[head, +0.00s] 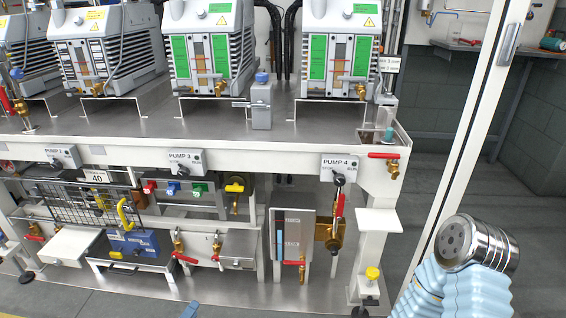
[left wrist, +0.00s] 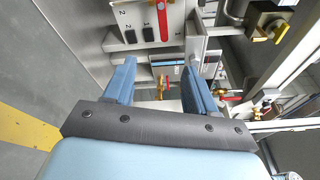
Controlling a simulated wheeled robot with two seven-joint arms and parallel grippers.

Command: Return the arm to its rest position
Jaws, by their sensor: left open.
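My left gripper (left wrist: 158,85) shows in the left wrist view with its two blue fingers spread apart and nothing between them. In the head view only a small blue tip of the left gripper (head: 190,310) shows at the bottom edge, in front of the pump rack (head: 250,290). The rest of the left arm is out of the head view. At the lower right of the head view is a silver round joint with a pale blue ribbed sleeve, which looks like part of my right arm; no right fingers show.
Several pumps (head: 202,52) stand on the rack's top shelf. Below are a wire basket (head: 95,203), a blue box (head: 133,243), a gauge panel (head: 291,238) and red-handled valves (head: 384,155). A white door frame (head: 470,130) stands at right. Grey floor (head: 425,175) is clear between them.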

